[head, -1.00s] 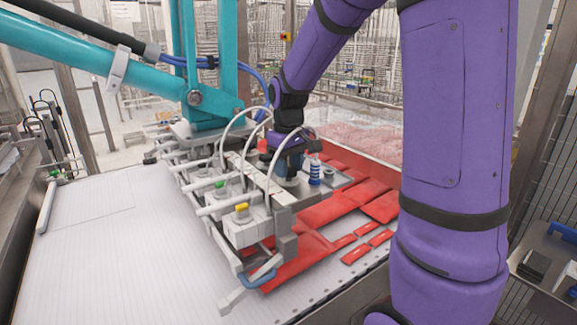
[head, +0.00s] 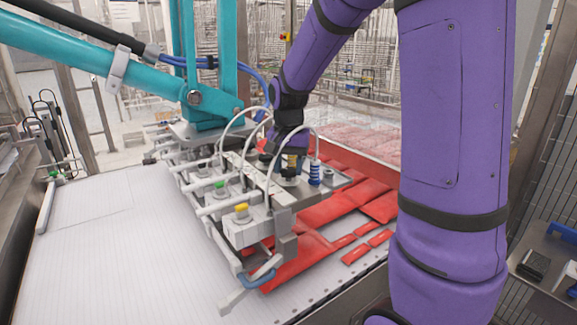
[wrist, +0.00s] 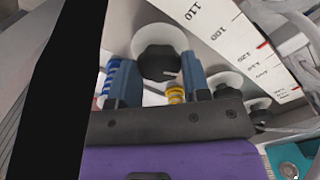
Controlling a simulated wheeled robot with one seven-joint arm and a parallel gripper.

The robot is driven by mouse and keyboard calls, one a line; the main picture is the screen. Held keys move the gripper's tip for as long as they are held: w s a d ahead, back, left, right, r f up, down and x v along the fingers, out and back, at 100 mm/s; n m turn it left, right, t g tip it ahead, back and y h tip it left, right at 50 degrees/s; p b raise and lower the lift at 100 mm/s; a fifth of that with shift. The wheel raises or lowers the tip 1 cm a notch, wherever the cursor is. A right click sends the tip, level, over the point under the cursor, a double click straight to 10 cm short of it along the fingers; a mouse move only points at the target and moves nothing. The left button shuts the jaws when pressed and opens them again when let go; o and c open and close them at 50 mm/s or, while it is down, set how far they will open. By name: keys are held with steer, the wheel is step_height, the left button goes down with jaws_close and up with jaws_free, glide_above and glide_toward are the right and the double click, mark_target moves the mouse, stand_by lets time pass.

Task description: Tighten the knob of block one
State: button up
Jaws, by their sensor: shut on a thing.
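In the wrist view, a black lobed knob (wrist: 158,64) on a round pale mount sits between the two blue fingers of my gripper (wrist: 157,72). The fingers are shut on its sides. In the head view, my gripper (head: 290,162) is low over the metal picker frame (head: 240,232), near its right side. The knob is mostly hidden there by my wrist. A blue coiled suction cup (wrist: 114,78) shows beside the left finger, and a yellow coil (wrist: 176,94) shows behind the fingers. No block number is readable.
A printed scale (wrist: 258,45) runs beside the knob in the wrist view. Clear hoses (head: 275,150) arch over the picker near my wrist. A teal arm (head: 110,65) carries the picker. Red packs (head: 325,207) lie under its right side. The white belt (head: 110,250) at left is clear.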

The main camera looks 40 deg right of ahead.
mark_target(289, 169)
steer(key=shift+m, duration=1.9)
steer(key=o, duration=0.9)
steer(key=shift+r, duration=0.1)
step_height(289, 169, up, 11)
steer(key=shift+f, duration=0.2)
